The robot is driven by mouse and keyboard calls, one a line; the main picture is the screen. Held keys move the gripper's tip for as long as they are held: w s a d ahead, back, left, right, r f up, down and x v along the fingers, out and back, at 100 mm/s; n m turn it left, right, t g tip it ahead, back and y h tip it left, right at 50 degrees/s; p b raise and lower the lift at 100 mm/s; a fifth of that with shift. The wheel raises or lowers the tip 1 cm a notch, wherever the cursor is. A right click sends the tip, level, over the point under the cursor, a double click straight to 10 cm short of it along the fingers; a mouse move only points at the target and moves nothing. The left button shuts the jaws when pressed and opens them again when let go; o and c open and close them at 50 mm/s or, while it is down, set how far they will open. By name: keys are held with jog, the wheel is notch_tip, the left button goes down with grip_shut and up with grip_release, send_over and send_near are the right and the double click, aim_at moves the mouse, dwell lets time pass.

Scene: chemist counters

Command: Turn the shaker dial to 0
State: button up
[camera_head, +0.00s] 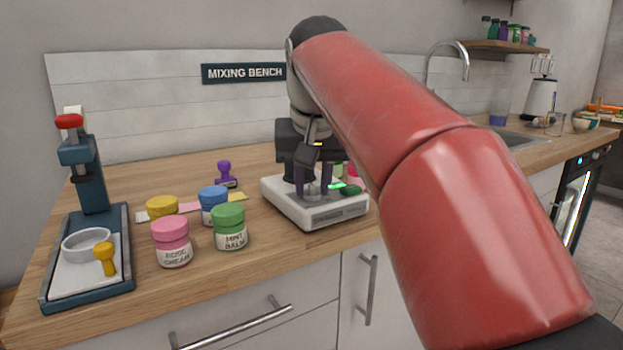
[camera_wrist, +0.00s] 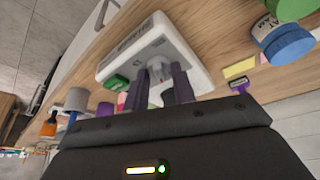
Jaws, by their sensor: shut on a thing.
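The shaker (camera_head: 318,212) is a low white box on the wooden counter, with a vented front face. In the wrist view its white body (camera_wrist: 125,68) fills the upper middle. The grey dial (camera_head: 312,189) is on its top and is partly hidden by my fingers. My gripper (camera_head: 311,184) points down over the shaker, with its two purple fingers on either side of the dial, shut on it. In the wrist view the fingers (camera_wrist: 161,88) straddle the dial, which is only partly visible. I cannot read the dial's setting.
Pink (camera_head: 171,242), green (camera_head: 229,227), blue (camera_head: 213,205) and yellow-lidded (camera_head: 162,207) jars stand left of the shaker. A purple stamp (camera_head: 225,175) is behind them. A blue press (camera_head: 87,215) stands far left. A green part (camera_head: 350,189) is at the shaker's right.

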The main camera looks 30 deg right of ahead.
jog(key=n+y, duration=0.1)
jog(key=n, duration=0.4)
jog(key=shift+d+y, duration=0.15)
jog(key=shift+y, duration=0.25)
dwell(0.3)
jog(key=o, duration=1)
jog(key=shift+v, duration=3.85)
jog(key=shift+s+d, duration=0.1)
jog(key=shift+s, duration=0.1)
